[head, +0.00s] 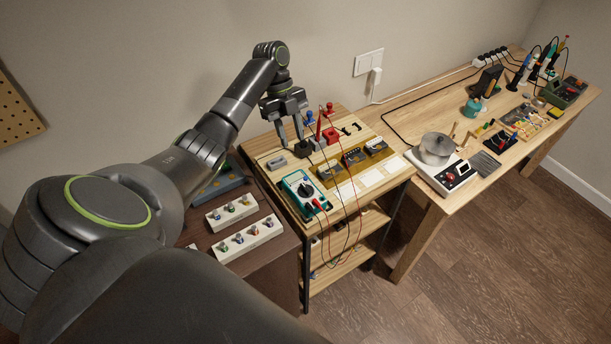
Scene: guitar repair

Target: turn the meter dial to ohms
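The meter (291,183) is a teal-edged multimeter with a pale face, lying on the light wooden top of a small shelf cart. Its dark round dial (305,189) is in the middle of the face; the dial's setting is too small to read. Red and black leads run from its lower end. My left gripper (291,138) hangs above the back left of the cart, behind and above the meter. Its fingers point down and stand apart, with nothing visible between them. It does not touch the meter. My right gripper is out of view.
A dark cabinet at left holds white strips with knobs (248,237). A longer workbench at right carries a metal pot (436,149) and tools.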

